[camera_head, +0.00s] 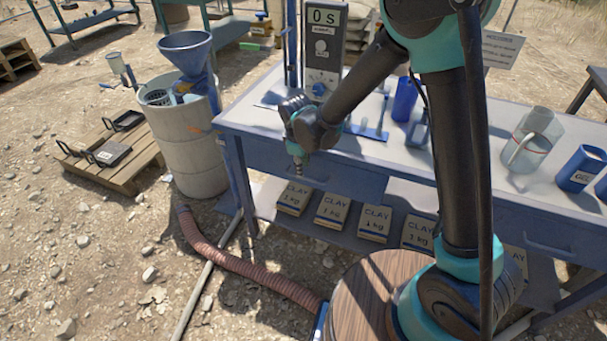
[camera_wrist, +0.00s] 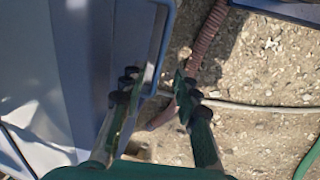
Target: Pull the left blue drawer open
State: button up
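The left blue drawer (camera_head: 262,152) is in the front of the blue workbench and looks shut, its front near flush. My gripper (camera_head: 298,170) points down at this front, with its fingers small and partly hidden by my wrist in the head view. In the wrist view my gripper (camera_wrist: 155,95) is open, its two dark fingers apart. A blue bar, seemingly the drawer handle (camera_wrist: 159,48), runs along the blue front and reaches down between the fingertips. I cannot tell whether either finger touches it.
Clay boxes (camera_head: 334,209) lie on the shelf below. A control box (camera_head: 325,50), a clear jug (camera_head: 532,138) and blue containers stand on the bench top (camera_head: 480,130). A barrel (camera_head: 188,140) stands left. A brown hose (camera_head: 240,265) and a pipe cross the ground in front.

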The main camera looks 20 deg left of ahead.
jog(key=shift+w+f, duration=0.25)
jog(key=shift+f, duration=0.95)
jog(key=shift+w+f, duration=0.2)
jog(key=shift+f, duration=0.95)
jog(key=shift+c, duration=0.4)
grip_shut()
